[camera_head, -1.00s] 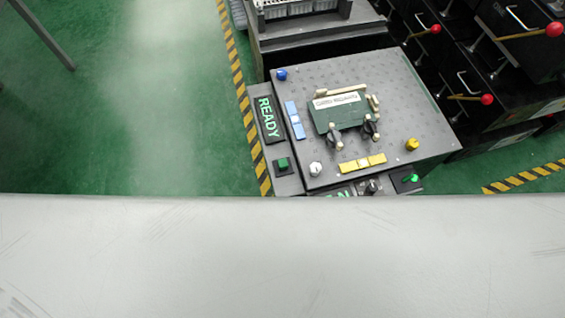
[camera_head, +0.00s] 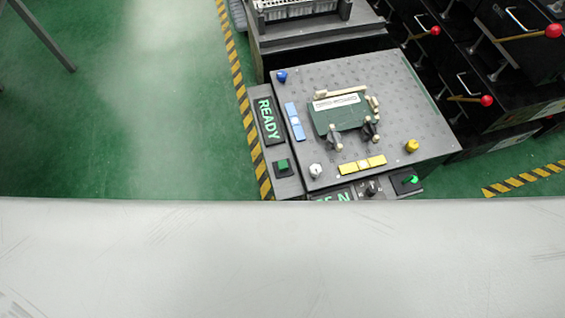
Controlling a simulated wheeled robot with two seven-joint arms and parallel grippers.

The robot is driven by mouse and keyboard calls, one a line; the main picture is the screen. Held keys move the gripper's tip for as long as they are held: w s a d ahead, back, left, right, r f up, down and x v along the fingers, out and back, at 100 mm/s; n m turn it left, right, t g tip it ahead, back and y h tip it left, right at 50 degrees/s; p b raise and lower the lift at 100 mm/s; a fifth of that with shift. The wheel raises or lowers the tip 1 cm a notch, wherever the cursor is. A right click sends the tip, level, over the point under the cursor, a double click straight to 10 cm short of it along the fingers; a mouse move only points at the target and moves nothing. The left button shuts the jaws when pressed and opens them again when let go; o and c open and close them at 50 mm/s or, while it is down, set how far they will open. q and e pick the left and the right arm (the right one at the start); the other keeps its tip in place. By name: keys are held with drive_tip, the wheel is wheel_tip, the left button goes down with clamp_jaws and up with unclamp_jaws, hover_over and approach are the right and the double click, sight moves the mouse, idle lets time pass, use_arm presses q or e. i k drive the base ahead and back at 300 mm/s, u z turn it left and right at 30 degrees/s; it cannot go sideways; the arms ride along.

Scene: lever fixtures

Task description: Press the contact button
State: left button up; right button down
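A control station with a grey top plate (camera_head: 365,80) stands right of centre. A green square button (camera_head: 283,166) sits on its left side strip, below a lit READY sign (camera_head: 268,120). A green lit switch (camera_head: 411,180) is at the front right. I cannot tell which control is the contact button. A green board (camera_head: 343,115) with a white label lies on the plate, with two dark clamps beside its front edge. Neither of my grippers is in view.
A pale, scuffed surface (camera_head: 280,260) fills the bottom and hides the station's front edge. Dark cabinets with red-knobbed levers (camera_head: 487,100) stand at the right. Yellow-black floor tape (camera_head: 240,95) runs along the station's left.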

sight(282, 165)
drive_tip(key=u, duration=2.05)
drive_tip(key=i, duration=1.05)
drive_tip(key=z, duration=3.35)
